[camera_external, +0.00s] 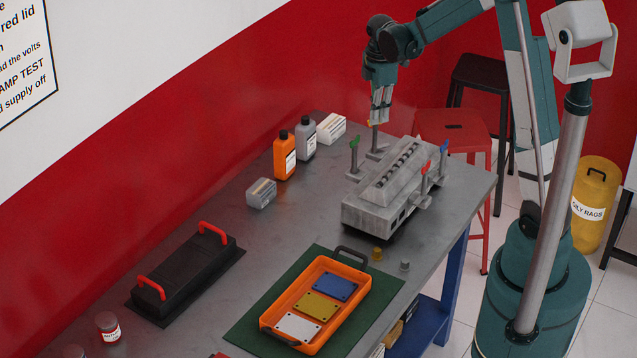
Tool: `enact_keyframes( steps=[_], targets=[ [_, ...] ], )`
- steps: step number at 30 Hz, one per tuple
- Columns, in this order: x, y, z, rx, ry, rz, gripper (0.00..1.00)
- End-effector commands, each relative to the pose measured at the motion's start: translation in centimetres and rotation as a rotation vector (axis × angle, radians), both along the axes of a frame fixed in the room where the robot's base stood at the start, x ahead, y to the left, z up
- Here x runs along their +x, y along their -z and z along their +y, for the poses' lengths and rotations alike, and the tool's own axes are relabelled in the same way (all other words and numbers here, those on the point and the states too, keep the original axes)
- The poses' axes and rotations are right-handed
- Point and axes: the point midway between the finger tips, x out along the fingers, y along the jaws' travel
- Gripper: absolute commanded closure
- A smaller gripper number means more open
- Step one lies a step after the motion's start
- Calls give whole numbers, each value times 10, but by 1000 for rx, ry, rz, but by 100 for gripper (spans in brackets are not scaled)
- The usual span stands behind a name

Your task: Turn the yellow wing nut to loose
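The yellow wing nut (369,122) shows only as a small yellow edge at my gripper's fingertips; the rest is hidden behind the fingers. It is at the top of a grey post at the far side of the grey engine block (385,190). My gripper (378,120) points straight down over that post, its fingers close together at the nut. I cannot tell whether they are clamped on it or just around it. The nut's turn angle is not readable.
Near the gripper stand posts with a green wing nut (354,141), a red one (427,166) and a blue one (444,145). Orange (285,156) and grey bottles (306,138) stand left. An orange tray (335,322) and a black red-handled cover (190,275) lie in front.

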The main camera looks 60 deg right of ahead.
Motion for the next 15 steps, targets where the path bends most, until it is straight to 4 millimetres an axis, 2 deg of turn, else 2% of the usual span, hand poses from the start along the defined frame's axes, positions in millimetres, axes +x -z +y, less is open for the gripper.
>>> enact_keyframes(
  steps=[15],
  targets=[
    [3, 1, -1, 0, -438, 0, 100]
  ],
)
